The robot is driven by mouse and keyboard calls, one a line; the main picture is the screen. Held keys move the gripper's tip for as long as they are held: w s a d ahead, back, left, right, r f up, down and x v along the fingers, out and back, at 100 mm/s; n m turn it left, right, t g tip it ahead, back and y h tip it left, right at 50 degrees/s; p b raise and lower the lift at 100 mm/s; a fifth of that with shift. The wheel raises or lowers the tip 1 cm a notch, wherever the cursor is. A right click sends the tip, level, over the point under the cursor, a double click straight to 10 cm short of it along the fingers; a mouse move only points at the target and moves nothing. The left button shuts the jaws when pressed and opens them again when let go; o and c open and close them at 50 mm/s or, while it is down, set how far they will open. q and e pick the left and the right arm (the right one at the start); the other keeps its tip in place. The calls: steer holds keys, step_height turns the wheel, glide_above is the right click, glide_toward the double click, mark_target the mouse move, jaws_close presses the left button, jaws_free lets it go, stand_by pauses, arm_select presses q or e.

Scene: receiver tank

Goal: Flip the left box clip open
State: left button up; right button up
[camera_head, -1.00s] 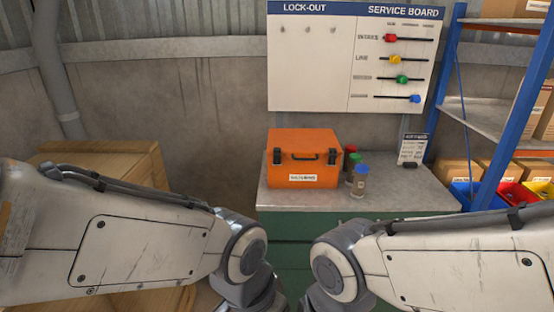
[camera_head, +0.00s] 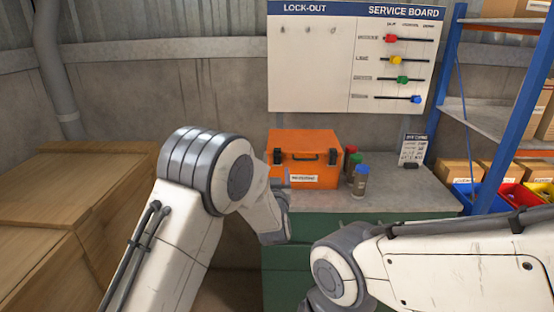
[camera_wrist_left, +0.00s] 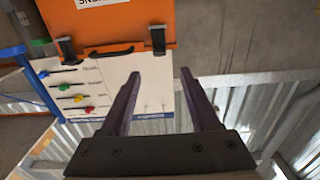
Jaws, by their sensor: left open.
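The orange box (camera_head: 305,143) stands on the bench in the head view, its lid down. Its left clip (camera_head: 277,156) and right clip (camera_head: 332,157) are dark latches on the front face, either side of a black handle (camera_head: 305,157). My left gripper (camera_head: 287,178) is in front of the box's lower left front, small and partly hidden by my wrist. In the left wrist view, which is upside down, the open, empty fingers (camera_wrist_left: 160,74) point towards the box (camera_wrist_left: 110,20). The left clip (camera_wrist_left: 158,40) appears just beyond the fingertips, apart from them. My right gripper is out of view.
Bottles (camera_head: 360,181) with coloured caps stand just right of the box. A small sign (camera_head: 414,149) stands further right on the grey bench top (camera_head: 400,200). A wooden crate (camera_head: 75,190) is at the left. A blue-framed shelf (camera_head: 510,120) bounds the right.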

mark_target(277, 156)
arm_select(q)
steer(key=w+p, duration=0.2)
steer(key=w, duration=0.7)
steer(key=shift+w+p, duration=0.3)
steer(key=shift+w, duration=0.05)
